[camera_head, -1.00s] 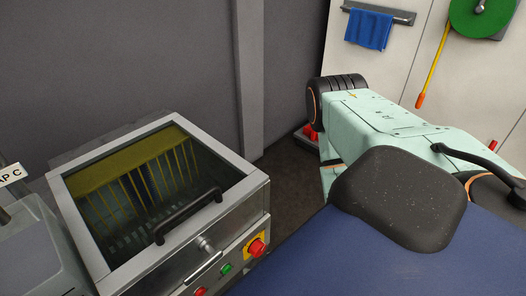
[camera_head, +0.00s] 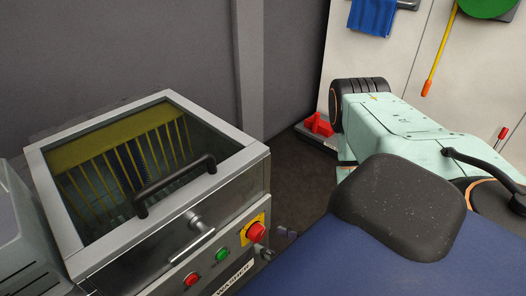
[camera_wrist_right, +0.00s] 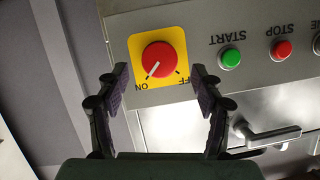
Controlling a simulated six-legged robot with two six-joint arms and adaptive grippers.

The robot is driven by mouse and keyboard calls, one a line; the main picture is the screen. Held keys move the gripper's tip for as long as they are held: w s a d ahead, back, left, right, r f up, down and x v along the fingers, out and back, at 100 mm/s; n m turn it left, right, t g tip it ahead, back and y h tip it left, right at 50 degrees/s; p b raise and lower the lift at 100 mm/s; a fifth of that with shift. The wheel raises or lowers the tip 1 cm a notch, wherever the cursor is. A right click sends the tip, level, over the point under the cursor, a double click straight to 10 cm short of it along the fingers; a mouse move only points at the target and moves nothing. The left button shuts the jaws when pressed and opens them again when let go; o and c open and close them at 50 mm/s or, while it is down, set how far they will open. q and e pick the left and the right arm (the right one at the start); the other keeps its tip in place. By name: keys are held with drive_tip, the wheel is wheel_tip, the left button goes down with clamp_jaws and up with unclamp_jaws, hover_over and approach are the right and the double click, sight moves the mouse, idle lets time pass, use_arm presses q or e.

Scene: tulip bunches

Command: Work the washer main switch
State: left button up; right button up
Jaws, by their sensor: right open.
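The washer (camera_head: 205,160) stands at the left in the head view. Its main switch (camera_head: 256,232) is a red round knob on a yellow plate at the right end of the front panel. In the right wrist view the same red knob (camera_wrist_right: 159,58) shows upside down, with its white pointer line towards ON; the OFF label is partly hidden. My right gripper (camera_head: 277,243) shows as dark fingertips just right of the switch. In the right wrist view my right gripper (camera_wrist_right: 160,78) is open, its fingers spread either side of the knob and apart from it. My left gripper is not in view.
A green START button (camera_wrist_right: 230,58) and a red STOP button (camera_wrist_right: 281,48) sit beside the switch. A black handle (camera_head: 175,185) lies over the washer's glass lid. A mint-green machine (camera_head: 405,135) with a black wheel stands at the right, beyond a dark seat (camera_head: 400,205).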

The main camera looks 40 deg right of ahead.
sight(260, 236)
drive_tip(key=shift+b+x, duration=0.7)
drive_tip(key=shift+x, duration=1.35)
drive_tip(key=shift+c, duration=0.3)
drive_tip(key=c, duration=1.1)
